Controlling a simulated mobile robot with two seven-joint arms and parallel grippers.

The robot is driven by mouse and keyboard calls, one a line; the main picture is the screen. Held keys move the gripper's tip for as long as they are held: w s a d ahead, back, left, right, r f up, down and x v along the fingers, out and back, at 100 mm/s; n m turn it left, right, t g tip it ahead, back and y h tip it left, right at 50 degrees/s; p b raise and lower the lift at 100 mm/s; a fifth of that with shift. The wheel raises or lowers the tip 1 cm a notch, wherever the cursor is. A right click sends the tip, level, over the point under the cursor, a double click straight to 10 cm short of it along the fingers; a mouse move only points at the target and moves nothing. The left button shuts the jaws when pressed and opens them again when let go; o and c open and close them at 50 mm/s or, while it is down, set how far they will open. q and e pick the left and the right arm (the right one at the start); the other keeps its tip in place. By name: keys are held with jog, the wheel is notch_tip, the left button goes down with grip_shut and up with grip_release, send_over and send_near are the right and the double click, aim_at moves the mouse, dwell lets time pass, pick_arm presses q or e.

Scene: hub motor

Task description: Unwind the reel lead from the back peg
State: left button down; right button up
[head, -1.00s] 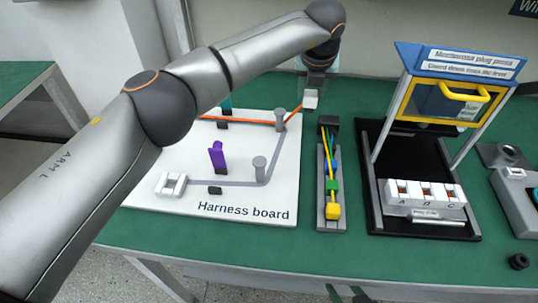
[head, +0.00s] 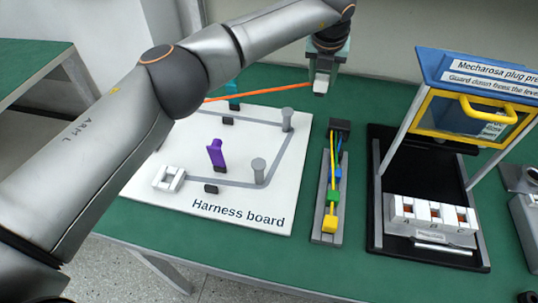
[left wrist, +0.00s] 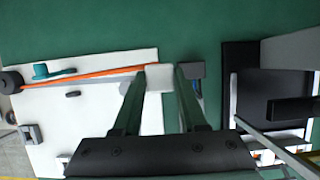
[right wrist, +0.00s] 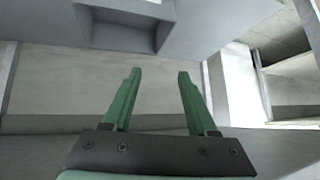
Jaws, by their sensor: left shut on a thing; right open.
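My left gripper (head: 321,78) is shut on a white plug (head: 320,87) at the end of the orange lead (head: 262,93), above the table beyond the back right of the harness board (head: 262,205). The plug also shows between the fingers in the left wrist view (left wrist: 159,86). The lead runs taut and straight leftward from the plug, passing behind the back peg (head: 287,120) in the head view without bending around it. A dark round piece, perhaps the reel (left wrist: 11,82), sits at the lead's far end. My right gripper (right wrist: 155,95) is open and empty, facing a pale wall.
A front peg (head: 258,170), a purple clip (head: 215,153) and a white holder (head: 168,178) stand on the board. Right of it are a tray (head: 328,190) with coloured leads and the plug press (head: 470,95).

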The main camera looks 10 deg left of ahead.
pick_arm(q)
jog(key=shift+w, duration=0.1)
jog(key=shift+a+r, duration=0.1)
pick_arm(e)
jog(key=shift+w+d+r, duration=0.15)
jog(key=shift+w, duration=0.05)
pick_arm(q)
jog(key=shift+s+a+f+b, duration=0.1)
jog(key=shift+s+f+b, duration=0.1)
jog(key=shift+s+b, duration=0.75)
jog(key=shift+s+a+b, duration=0.15)
jog(key=shift+s+b, duration=0.15)
jog(key=shift+b, duration=0.1)
jog(key=s+a+b, duration=0.1)
jog(key=s+b, duration=0.5)
jog(key=s, duration=0.1)
jog(key=shift+s+a+r, duration=0.15)
jog(key=shift+a+r, duration=0.05)
jog(key=shift+a, duration=0.1)
pick_arm(e)
jog(key=shift+t, duration=0.4)
jog(key=f, duration=0.1)
jog(key=w+f, duration=0.1)
jog(key=f, duration=0.1)
jog(key=w+f, duration=0.1)
jog(key=shift+w+a+f, duration=0.1)
jog(key=shift+a+f, duration=0.1)
jog(key=shift+f, duration=0.2)
